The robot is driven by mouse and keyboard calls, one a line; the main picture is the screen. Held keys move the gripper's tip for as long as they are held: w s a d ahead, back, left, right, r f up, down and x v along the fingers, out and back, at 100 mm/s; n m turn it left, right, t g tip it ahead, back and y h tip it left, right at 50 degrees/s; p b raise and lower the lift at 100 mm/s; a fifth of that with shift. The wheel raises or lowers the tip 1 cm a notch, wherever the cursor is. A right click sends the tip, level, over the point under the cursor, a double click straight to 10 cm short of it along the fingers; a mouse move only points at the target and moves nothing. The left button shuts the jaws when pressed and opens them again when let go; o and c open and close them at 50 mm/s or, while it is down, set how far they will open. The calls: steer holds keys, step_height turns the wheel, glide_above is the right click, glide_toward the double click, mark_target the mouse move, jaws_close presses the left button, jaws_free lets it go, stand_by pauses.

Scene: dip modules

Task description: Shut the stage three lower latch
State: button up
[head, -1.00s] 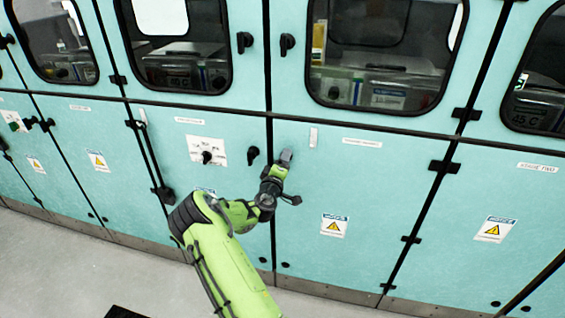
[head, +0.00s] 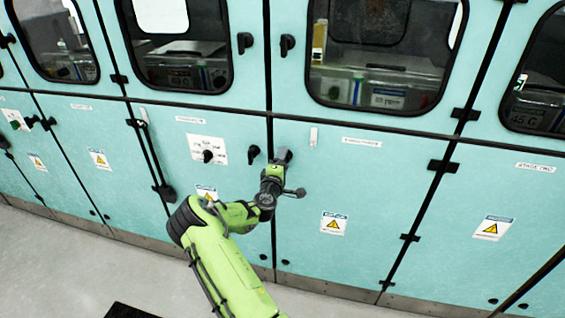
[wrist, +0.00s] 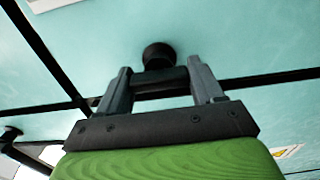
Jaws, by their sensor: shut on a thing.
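My gripper (head: 283,156) is at the lower right-hand cabinet door (head: 340,185), just right of the dark seam between two doors. In the wrist view my gripper (wrist: 160,80) has its two grey fingers on either side of a black latch (wrist: 158,56), a round hub with a bar lying across between the fingers. It is shut on that latch. In the head view the fingers hide the latch, so its angle there cannot be told. The label (head: 362,141) on this door is too blurred to read.
A neighbouring black latch (head: 253,152) sits close left of my gripper on the adjoining door. Upper latches (head: 287,44) are above. Open floor (head: 70,260) lies in front of the cabinets.

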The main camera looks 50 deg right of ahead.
steer(key=shift+w, duration=0.1)
steer(key=o, duration=1)
steer(key=shift+c, duration=0.2)
steer(key=b+v, duration=0.2)
steer(key=v, duration=1.3)
steer(key=shift+s+a, duration=0.25)
steer(key=shift+a, duration=0.1)
